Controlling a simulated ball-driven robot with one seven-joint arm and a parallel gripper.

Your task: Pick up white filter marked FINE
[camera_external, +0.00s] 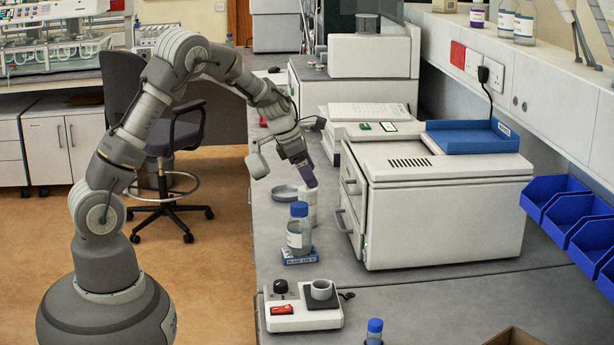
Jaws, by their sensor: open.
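My gripper (309,185) points down over the grey bench, just above a pale round cylinder or stack (309,212) behind the blue-capped bottle. Its fingers look dark purple-grey. I cannot tell whether they touch the pale piece or stand apart from it. No marking FINE can be read in this view, so I cannot tell whether the pale piece is the white filter. A round grey dish (284,193) lies just left of it.
A blue-capped bottle (299,233) stands on a small blue base in front of the gripper. A large white box-shaped instrument (450,215) stands close on the right. A small device with a grey cup (302,306) sits nearer. Blue bins (590,238) hang at right.

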